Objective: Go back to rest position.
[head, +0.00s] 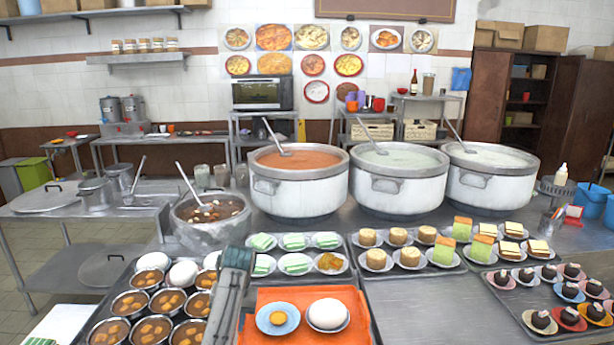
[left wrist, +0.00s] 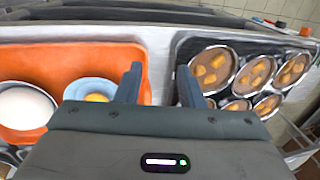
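My left gripper (head: 238,258) is in the lower middle of the head view, above the strip between the orange tray (head: 292,298) and the dark tray of soup bowls. In the left wrist view my left gripper (left wrist: 160,84) has its two fingers well apart with nothing between them. The orange tray (left wrist: 128,54) is left of the fingers there. It holds a blue saucer (head: 266,319) with a small orange-yellow item and a white rounded item (head: 327,313) on a dish. My right gripper is in neither view.
Bowls of brown soup (head: 131,303) crowd the left front. A steel pot with a ladle (head: 209,220) stands behind them. Three large stockpots (head: 300,190) line the back. Trays of snacks (head: 415,255) cover the right side.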

